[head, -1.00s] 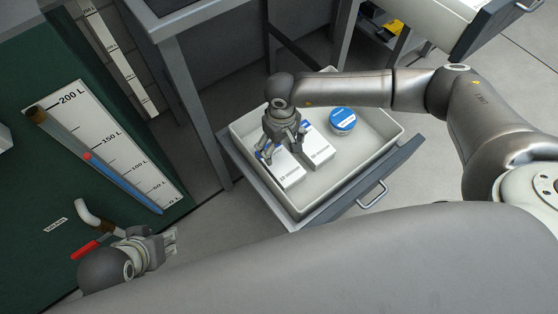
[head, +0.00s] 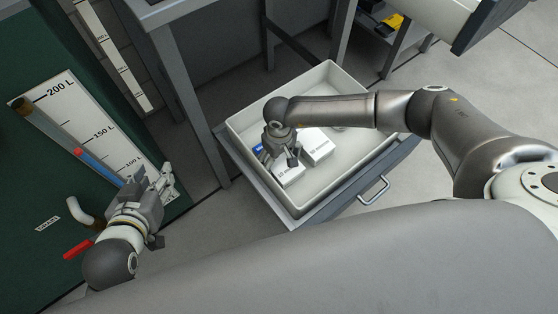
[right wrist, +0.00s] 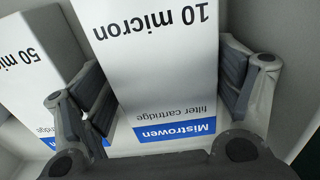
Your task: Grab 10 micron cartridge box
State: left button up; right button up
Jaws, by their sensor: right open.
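The 10 micron cartridge box (right wrist: 158,60) is white with a blue Mistrowen band and stands between the two fingers of my right gripper (right wrist: 165,95) in the right wrist view. The fingers are open, one on each side of it. In the head view this box (head: 289,177) is the nearer left one of two in the drawer, with my right gripper (head: 280,158) right over it. The 50 micron box (right wrist: 30,70) is beside it, and also shows in the head view (head: 317,146). My left gripper (head: 155,182) is by the green panel; its finger gap is unclear.
The boxes lie in a cream tray (head: 352,172) inside an open grey drawer with a handle (head: 374,191). My right arm mostly hides a round container behind the boxes. The green panel (head: 30,160) with a litre scale is at left, with a red-handled valve (head: 77,249).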

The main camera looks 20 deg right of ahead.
jog(key=shift+s+a+f, duration=0.1)
jog(key=shift+a+f, duration=0.05)
jog(key=shift+f, duration=0.2)
jog(key=c, duration=0.9)
jog(key=shift+c, duration=0.3)
jog(key=shift+r, duration=0.1)
